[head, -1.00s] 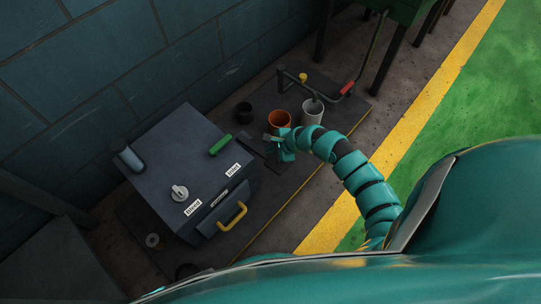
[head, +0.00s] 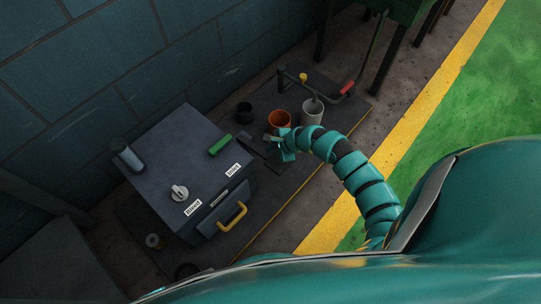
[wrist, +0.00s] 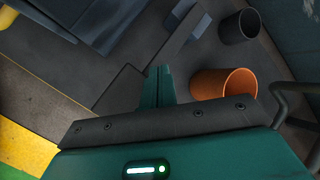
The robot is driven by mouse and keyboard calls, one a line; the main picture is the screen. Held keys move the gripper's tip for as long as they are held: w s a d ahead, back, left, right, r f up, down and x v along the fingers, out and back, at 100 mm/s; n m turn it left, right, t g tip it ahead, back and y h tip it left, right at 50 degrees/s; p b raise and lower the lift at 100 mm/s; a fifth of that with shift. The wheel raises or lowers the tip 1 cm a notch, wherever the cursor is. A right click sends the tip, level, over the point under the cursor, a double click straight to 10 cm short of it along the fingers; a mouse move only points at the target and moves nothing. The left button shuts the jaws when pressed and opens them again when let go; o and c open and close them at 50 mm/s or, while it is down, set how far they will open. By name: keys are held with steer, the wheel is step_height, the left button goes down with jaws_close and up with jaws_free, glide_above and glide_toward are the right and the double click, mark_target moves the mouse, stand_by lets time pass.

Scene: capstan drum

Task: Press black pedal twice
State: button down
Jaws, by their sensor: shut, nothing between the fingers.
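My gripper (head: 281,145) is shut and empty, low beside the right side of the dark cabinet. In the wrist view its closed teal fingertips (wrist: 160,72) point down over a dark flat plate. The black pedal (wrist: 178,45) appears to be the dark bar running past the fingertips, with a raised grey block (wrist: 196,24) at its far end. In the head view the gripper partly covers this area. I cannot tell whether the fingertips touch the pedal or whether it is pressed down.
The cabinet (head: 165,165) has a green handle (head: 220,145), a knob (head: 179,192) and a yellow drawer handle (head: 232,216). An orange cup (head: 279,119), a white cup (head: 312,110) and a black cup (head: 244,112) stand close by. A red-gripped crank (head: 346,88) is behind.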

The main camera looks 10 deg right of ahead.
mark_target(274, 157)
steer(key=shift+f, duration=0.15)
steer(key=shift+d+f+b, duration=0.1)
steer(key=shift+f+b, duration=0.2)
steer(key=shift+b, duration=0.4)
